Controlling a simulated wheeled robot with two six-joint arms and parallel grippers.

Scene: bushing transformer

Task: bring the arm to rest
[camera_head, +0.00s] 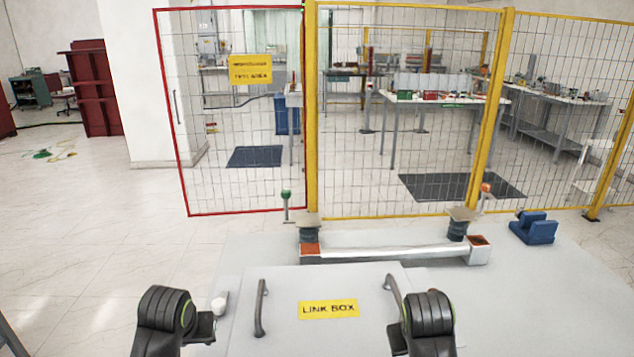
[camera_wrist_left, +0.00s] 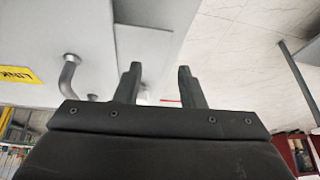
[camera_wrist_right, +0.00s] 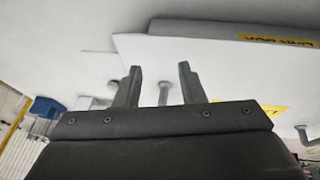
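My left gripper (camera_wrist_left: 158,84) is open in the left wrist view, with nothing between its two fingers. In the head view my left arm stands at the lower left, beside the link box lid. My right gripper (camera_wrist_right: 160,84) is open in the right wrist view; a grey handle shows between and beyond its fingers, and I see no grip on it. In the head view my right arm stands at the lower right, in front of the lid's right handle (camera_head: 393,290). The link box lid (camera_head: 290,285) is a pale panel with a yellow label and a left handle (camera_head: 261,308).
A white bar assembly (camera_head: 395,256) with two dark posts lies behind the lid. A blue block (camera_head: 534,228) sits on the grey table (camera_head: 510,300) at right. A small white cup-like piece (camera_head: 219,305) is near my left arm. A yellow fence (camera_head: 400,120) stands behind.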

